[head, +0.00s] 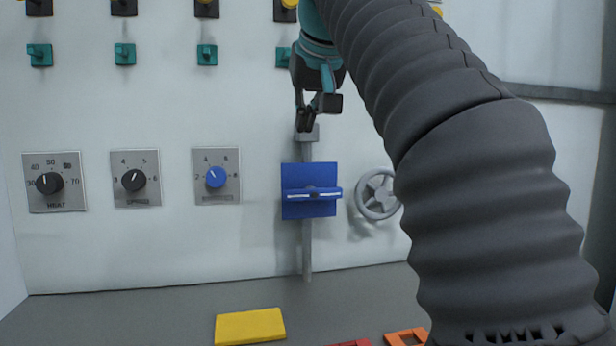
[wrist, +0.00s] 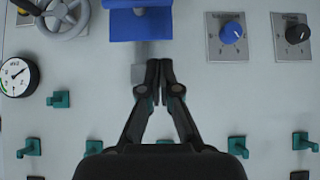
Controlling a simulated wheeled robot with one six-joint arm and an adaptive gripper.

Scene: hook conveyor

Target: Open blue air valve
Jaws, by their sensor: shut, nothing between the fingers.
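The blue air valve (head: 310,209) is a blue square plate on a vertical grey pipe on the wall, with a blue lever (head: 318,194) lying horizontally across it. My gripper (head: 306,127) is above the valve in the head view, pointing down, its fingers shut and empty, in front of the pipe's grey top block. In the upside-down wrist view, the shut fingertips (wrist: 159,63) lie beside the pipe, apart from the blue plate (wrist: 138,27) at the top edge. Part of the valve is cut off there.
A grey handwheel (head: 378,195) is right of the valve, partly behind my arm. A blue-knob dial (head: 216,177) and two black-knob dials are to the left. Teal hooks (head: 207,54) line the wall above. A yellow block (head: 250,326) lies on the grey surface below.

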